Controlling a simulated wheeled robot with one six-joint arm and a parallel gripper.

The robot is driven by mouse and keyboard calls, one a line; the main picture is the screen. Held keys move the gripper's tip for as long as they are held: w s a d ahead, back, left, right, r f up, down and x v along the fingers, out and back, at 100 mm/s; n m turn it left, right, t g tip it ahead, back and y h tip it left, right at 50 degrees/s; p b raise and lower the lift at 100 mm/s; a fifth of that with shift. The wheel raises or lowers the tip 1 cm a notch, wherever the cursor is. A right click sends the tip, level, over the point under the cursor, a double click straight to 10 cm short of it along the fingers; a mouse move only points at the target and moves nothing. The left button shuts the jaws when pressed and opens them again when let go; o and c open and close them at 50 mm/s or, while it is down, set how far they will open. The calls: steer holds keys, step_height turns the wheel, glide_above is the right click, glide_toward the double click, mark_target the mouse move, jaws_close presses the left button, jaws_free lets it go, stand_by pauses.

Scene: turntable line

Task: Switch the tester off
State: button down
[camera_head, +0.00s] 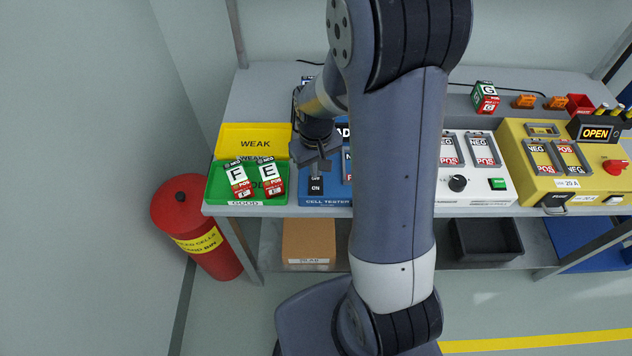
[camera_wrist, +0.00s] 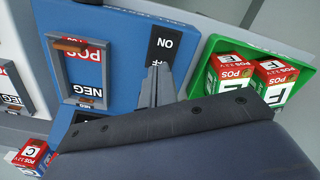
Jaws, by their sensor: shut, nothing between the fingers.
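The blue cell tester (camera_head: 325,200) stands on the bench, partly hidden behind my arm in the head view. Its black switch (camera_head: 316,186) at the front left bears OFF and ON labels. In the wrist view the switch (camera_wrist: 165,45) shows ON clearly; my fingers cover its other end. My gripper (camera_head: 317,170) is shut and empty, its tips pointing at the switch. In the wrist view the fingertips (camera_wrist: 158,68) are close to the switch; whether they touch it I cannot tell. The tester's cell slot (camera_wrist: 82,70) looks empty.
Left of the tester, a green tray (camera_head: 219,190) holds cells F and E, with a yellow WEAK tray (camera_head: 237,143) behind it. A cell marked C (camera_wrist: 32,156) lies behind the tester. A white device (camera_head: 470,185) and a yellow machine (camera_head: 520,150) stand to the right.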

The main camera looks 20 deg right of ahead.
steer(key=shift+f+b, duration=0.55)
steer(key=shift+f, duration=0.25)
steer(key=shift+r+p, duration=2.7)
steer(key=shift+r, duration=0.9)
steer(key=shift+f, duration=0.1)
step_height(320, 180, down, 7)
steer(key=b, duration=0.5)
steer(key=shift+b, duration=0.3)
steer(key=shift+r+p, duration=0.25)
steer(key=shift+p, duration=0.05)
